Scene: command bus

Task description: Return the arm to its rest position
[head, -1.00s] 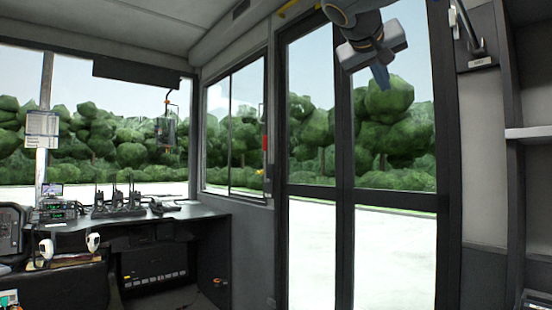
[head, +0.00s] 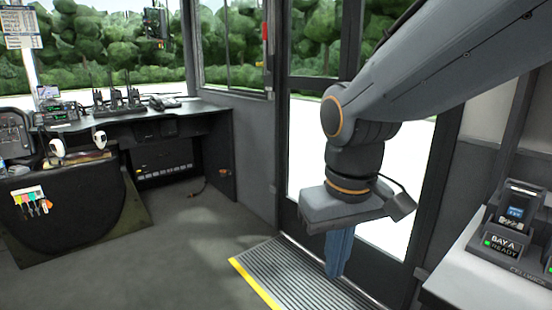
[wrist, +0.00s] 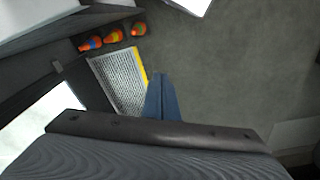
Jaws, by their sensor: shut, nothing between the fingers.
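My gripper (head: 338,272) hangs from my arm in the right half of the head view, in front of the glazed door. Its blue fingers point down, are shut and hold nothing. They are above the ribbed step mat. In the wrist view my gripper (wrist: 160,80) shows its blue fingers together over the dark floor, beside the mat. My arm comes in from the upper right, and its base is out of view.
A counter with a charger marked Bay A (head: 505,240) stands at the right. The ribbed step mat (head: 290,275) has a yellow edge. A desk with radios (head: 115,103) is at the left. Several orange cones (wrist: 113,35) show in the wrist view.

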